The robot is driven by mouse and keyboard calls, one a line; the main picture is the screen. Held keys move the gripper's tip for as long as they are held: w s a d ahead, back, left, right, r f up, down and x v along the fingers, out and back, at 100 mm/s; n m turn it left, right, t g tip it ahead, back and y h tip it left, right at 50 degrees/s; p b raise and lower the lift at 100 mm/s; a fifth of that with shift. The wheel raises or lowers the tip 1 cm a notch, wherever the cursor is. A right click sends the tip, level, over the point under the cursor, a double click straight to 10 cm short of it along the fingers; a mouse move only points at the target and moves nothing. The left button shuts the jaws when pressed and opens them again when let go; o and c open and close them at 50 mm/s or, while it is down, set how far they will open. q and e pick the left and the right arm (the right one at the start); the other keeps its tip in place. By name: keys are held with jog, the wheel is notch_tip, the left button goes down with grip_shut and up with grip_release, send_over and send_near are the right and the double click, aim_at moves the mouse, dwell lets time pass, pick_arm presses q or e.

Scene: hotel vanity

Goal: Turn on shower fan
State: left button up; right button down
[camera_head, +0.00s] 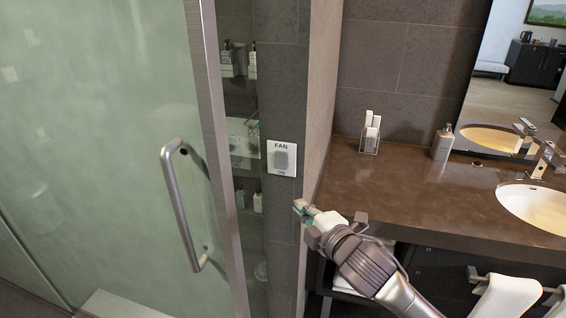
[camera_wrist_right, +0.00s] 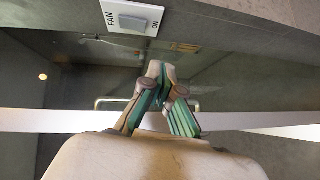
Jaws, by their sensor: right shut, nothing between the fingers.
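The fan switch (camera_head: 282,158) is a white wall plate marked "FAN" and "ON" with a grey rocker. It sits on the dark tiled wall between the shower door and the vanity. My right gripper (camera_head: 299,207) is shut and empty. It is below and slightly right of the switch, apart from it. In the right wrist view the switch (camera_wrist_right: 133,17) shows at the top, beyond the gripper's closed fingertips (camera_wrist_right: 158,70). My left gripper is not in view.
The glass shower door with its metal handle (camera_head: 178,205) stands left of the switch. The brown vanity counter (camera_head: 405,190) is to the right, with a soap bottle (camera_head: 443,142), a small holder (camera_head: 370,134) and a white sink (camera_head: 540,205). White towels (camera_head: 507,297) hang at the lower right.

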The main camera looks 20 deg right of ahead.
jog(key=r, duration=0.2)
jog(key=s+a+r, duration=0.1)
jog(key=shift+r+n, duration=0.2)
jog(key=shift+n, duration=0.2)
jog(key=p, duration=0.3)
send_near(276, 167)
jog(key=w+a, duration=0.3)
jog(key=shift+w+d+f+p, duration=0.2)
jog(key=shift+w+d+p, duration=0.3)
jog(key=shift+w, duration=0.25)
jog(key=shift+w+d+f+p, duration=0.25)
jog(key=shift+w+d+p, duration=0.1)
jog(key=shift+w+d, duration=0.3)
jog(key=shift+w+a, duration=0.1)
jog(key=shift+a, duration=0.05)
